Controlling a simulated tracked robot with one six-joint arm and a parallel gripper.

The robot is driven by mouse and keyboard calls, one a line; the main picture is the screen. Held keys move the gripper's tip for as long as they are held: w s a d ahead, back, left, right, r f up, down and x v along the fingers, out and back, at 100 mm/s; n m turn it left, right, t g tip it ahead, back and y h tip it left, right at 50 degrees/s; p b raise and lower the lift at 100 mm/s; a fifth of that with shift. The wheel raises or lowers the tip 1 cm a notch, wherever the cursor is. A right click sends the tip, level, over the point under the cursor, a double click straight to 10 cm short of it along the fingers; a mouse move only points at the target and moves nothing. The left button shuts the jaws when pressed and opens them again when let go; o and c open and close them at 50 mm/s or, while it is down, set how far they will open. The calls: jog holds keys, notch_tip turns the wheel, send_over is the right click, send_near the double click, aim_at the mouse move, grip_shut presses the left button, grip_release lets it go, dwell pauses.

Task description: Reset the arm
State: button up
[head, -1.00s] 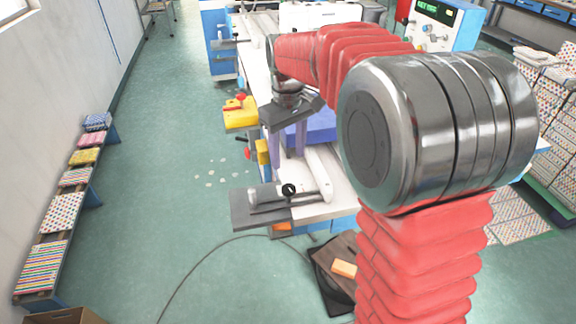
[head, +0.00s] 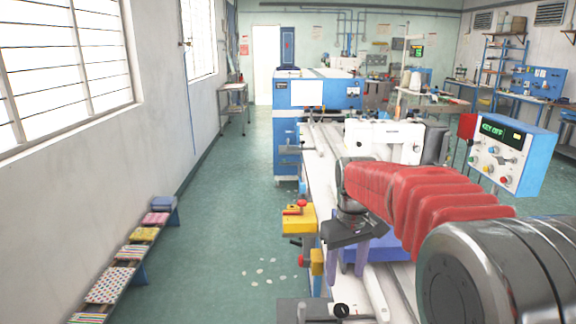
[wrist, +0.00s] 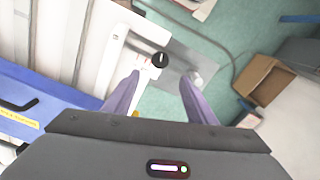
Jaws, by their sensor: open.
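My arm in red sleeving reaches over the long white machine bed (head: 322,150). My gripper (head: 347,272) hangs from its end with two purple fingers pointing down. In the wrist view the fingers (wrist: 160,82) stand apart with nothing between them. A black knob (wrist: 160,60) and a grey plate (wrist: 190,62) show beyond the fingertips, apart from them. In the head view the knob (head: 341,310) is near the bottom edge.
A blue block (head: 385,245) lies behind the fingers. A yellow box (head: 298,219) juts from the bed's left side. A blue control box (head: 510,155) stands at right. A low bench with patterned stacks (head: 108,284) lines the left wall.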

jog(key=s+r+m+t, duration=0.3)
jog(key=s+t, duration=0.2)
jog(key=s, duration=2)
jog(key=shift+d+m, duration=0.2)
jog(key=shift+m, duration=0.1)
